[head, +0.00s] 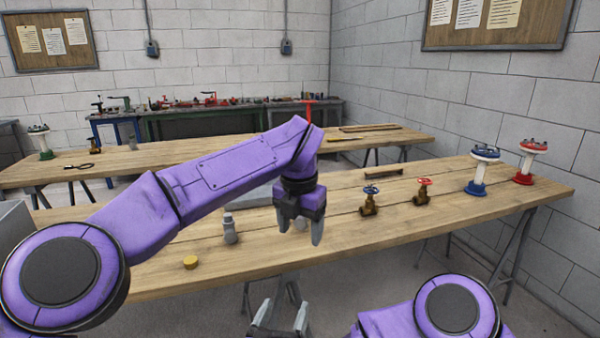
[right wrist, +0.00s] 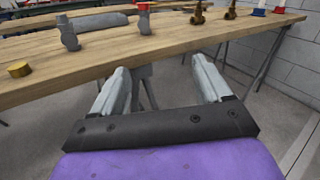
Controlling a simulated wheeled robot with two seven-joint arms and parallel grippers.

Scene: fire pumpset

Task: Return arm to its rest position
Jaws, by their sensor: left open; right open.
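My left arm reaches across the front wooden table in the head view. Its left gripper (head: 300,228) points down over the table with its fingers apart and nothing seen between them. A small grey piece shows behind the fingers. My right gripper (head: 281,318) is low in front of the table's near edge, open and empty. In the right wrist view its two grey fingers (right wrist: 160,92) are spread wide, with floor and the table edge beyond them. The front table (head: 380,226) carries a grey bottle-shaped fitting (head: 230,228) and a yellow cap (head: 191,262) left of the left gripper.
A brass valve with a blue handwheel (head: 369,203) and one with a red handwheel (head: 421,193) stand to the right. Blue (head: 478,178) and red (head: 525,168) flanged stands are at the far right. A second table (head: 110,172) is behind. The table front between them is clear.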

